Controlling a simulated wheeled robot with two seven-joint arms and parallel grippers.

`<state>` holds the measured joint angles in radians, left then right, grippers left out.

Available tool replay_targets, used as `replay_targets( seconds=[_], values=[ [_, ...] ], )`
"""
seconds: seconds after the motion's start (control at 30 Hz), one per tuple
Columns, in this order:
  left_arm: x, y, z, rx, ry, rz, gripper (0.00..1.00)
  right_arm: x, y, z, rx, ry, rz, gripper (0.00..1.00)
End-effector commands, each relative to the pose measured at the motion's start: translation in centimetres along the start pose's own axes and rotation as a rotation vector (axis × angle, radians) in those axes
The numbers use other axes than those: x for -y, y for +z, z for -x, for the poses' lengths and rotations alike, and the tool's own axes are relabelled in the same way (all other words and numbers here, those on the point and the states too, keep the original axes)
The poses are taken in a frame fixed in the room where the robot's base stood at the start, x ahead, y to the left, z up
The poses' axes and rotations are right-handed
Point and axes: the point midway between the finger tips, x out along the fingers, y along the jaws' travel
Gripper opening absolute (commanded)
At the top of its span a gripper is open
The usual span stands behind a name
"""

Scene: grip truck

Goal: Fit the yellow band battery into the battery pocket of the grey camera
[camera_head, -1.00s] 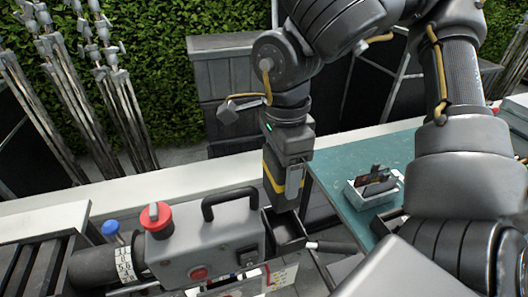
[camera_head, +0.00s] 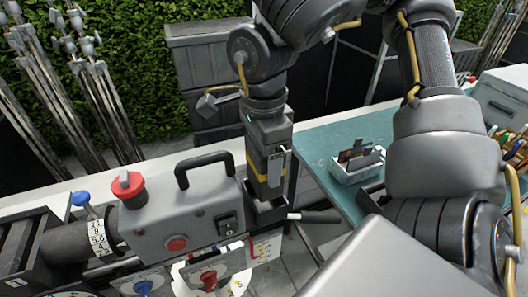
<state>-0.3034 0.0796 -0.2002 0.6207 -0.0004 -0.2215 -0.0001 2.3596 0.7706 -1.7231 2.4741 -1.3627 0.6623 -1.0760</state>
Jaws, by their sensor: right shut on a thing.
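The grey camera (camera_head: 186,222) is a boxy body with a black top handle, a red knob and a lens at its left end. Its open dark battery pocket (camera_head: 285,213) is at the right end. My right gripper (camera_head: 273,165) points down and is shut on the dark battery with a yellow band (camera_head: 256,174). The battery is upright, with its lower end at the pocket mouth. I cannot tell how deep it sits, as the pocket wall and camera body hide its bottom. My left gripper is not in view.
A teal table (camera_head: 315,150) lies behind and right, with a small white tray (camera_head: 357,171) of dark items on it. A black lever (camera_head: 315,216) sticks out right of the pocket. Dials with blue and red knobs (camera_head: 209,280) are below the camera.

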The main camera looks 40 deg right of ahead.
Motion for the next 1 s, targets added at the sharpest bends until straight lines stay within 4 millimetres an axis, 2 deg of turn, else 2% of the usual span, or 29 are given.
replay_targets(
  seconds=[0.23,1.0],
  values=[
    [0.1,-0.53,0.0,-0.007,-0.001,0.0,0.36,0.01,0.01,0.08,0.001,-0.001,0.0,0.35],
    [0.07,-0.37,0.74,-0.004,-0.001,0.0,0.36,-0.15,0.19,0.2,0.001,0.001,0.0,0.35]
  ],
)
